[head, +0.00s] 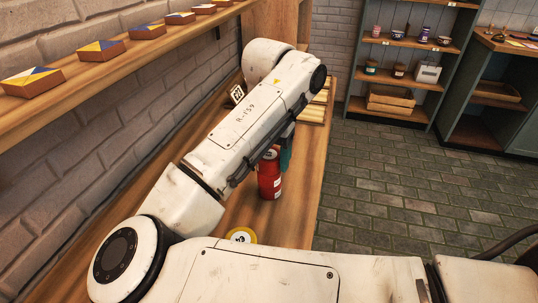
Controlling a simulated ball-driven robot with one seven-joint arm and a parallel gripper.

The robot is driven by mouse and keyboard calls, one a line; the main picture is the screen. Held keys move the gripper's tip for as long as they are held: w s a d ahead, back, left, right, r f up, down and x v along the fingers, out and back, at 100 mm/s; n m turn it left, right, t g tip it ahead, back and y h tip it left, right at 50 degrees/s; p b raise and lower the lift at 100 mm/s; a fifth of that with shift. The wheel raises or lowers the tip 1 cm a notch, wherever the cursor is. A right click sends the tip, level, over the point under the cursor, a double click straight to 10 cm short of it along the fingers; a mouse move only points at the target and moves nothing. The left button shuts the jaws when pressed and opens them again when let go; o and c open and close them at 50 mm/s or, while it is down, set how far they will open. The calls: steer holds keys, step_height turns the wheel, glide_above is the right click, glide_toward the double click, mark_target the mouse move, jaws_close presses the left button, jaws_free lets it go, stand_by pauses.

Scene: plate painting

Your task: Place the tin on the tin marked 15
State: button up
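A red tin (269,183) stands upright on the wooden counter (300,205), partly covered by my arm. A small pale marking shows on its side, but I cannot read it. A teal piece (286,160) shows right beside the red tin's top; I cannot tell if it is part of my gripper or another tin. A tin with a yellow and white top and a dark mark (241,235) shows nearer to me, mostly hidden by my arm. No mark 15 is readable. My arm hides my gripper's fingertips, so I cannot see its grip.
A small black-and-white sign (237,94) stands by the brick wall. Yellowish slats (318,108) lie at the counter's far end. A shelf (120,50) with painted blocks runs along the left wall. Shelving (405,82) stands at the back right. The stone floor (400,190) is clear.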

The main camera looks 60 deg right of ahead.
mark_target(269, 154)
steer(key=o, duration=0.3)
step_height(269, 154, up, 12)
steer(key=p, duration=0.1)
steer(key=shift+r, duration=0.15)
stand_by(0.3)
stand_by(0.5)
